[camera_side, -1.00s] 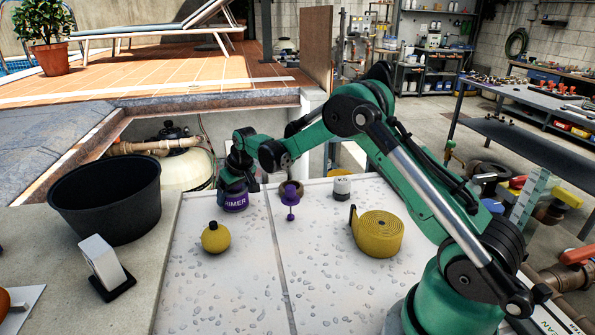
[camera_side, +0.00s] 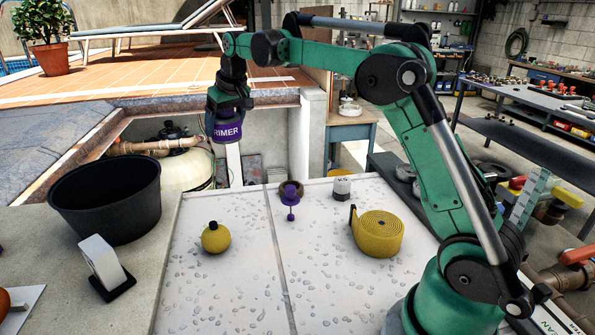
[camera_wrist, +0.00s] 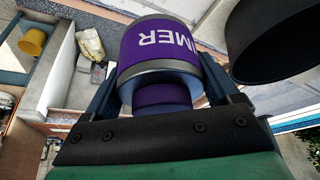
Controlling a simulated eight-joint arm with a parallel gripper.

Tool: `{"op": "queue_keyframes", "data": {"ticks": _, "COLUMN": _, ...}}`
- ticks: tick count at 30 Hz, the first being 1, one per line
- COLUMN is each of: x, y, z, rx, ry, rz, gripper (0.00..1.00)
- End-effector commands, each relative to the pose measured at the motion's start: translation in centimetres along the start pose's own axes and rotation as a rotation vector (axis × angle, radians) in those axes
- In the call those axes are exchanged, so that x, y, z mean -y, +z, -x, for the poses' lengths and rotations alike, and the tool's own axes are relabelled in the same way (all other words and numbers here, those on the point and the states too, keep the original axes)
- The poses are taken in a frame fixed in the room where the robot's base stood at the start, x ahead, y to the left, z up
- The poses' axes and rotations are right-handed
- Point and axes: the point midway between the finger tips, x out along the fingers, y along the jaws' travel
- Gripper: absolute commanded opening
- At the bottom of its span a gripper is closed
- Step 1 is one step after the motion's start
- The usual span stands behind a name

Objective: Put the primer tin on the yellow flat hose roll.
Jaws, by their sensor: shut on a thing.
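The purple primer tin (camera_side: 227,130) hangs in the side view, held well above the slab toward its back left. My gripper (camera_side: 229,108) is shut on it from above. In the wrist view the tin (camera_wrist: 160,48) fills the space between the fingers of my gripper (camera_wrist: 160,95), its label partly in sight. The yellow flat hose roll (camera_side: 379,235) lies coiled on the right part of the pale slab, its loose end standing up at the left. Its top is bare. The tin is up and to the left of the roll, far apart from it.
A yellow round float-like thing (camera_side: 215,238), a purple-and-brown piece (camera_side: 291,192) and a white pot (camera_side: 342,187) stand on the slab (camera_side: 325,285). A black bucket (camera_side: 107,199) and a white block on a black base (camera_side: 103,263) are at left.

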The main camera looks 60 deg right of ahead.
Motion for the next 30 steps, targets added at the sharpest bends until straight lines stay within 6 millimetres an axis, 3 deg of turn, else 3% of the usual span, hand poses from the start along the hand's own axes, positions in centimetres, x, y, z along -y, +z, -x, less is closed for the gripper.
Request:
{"op": "queue_keyframes", "data": {"ticks": 8, "x": -0.6, "y": -0.7, "z": 2.7, "rx": 0.000, "ry": 0.005, "rz": -0.011, "gripper": 0.08}}
{"op": "queue_keyframes", "data": {"ticks": 14, "x": -4.5, "y": 1.6, "z": 6.7, "rx": 0.000, "ry": 0.039, "rz": -0.093, "gripper": 0.08}}
{"op": "queue_keyframes", "data": {"ticks": 21, "x": -10.0, "y": 8.3, "z": 13.0, "rx": -0.001, "ry": 0.105, "rz": -0.255, "gripper": 0.08}}
{"op": "queue_keyframes", "data": {"ticks": 30, "x": -12.7, "y": 18.5, "z": 18.0, "rx": -0.001, "ry": 0.188, "rz": -0.451, "gripper": 0.08}}
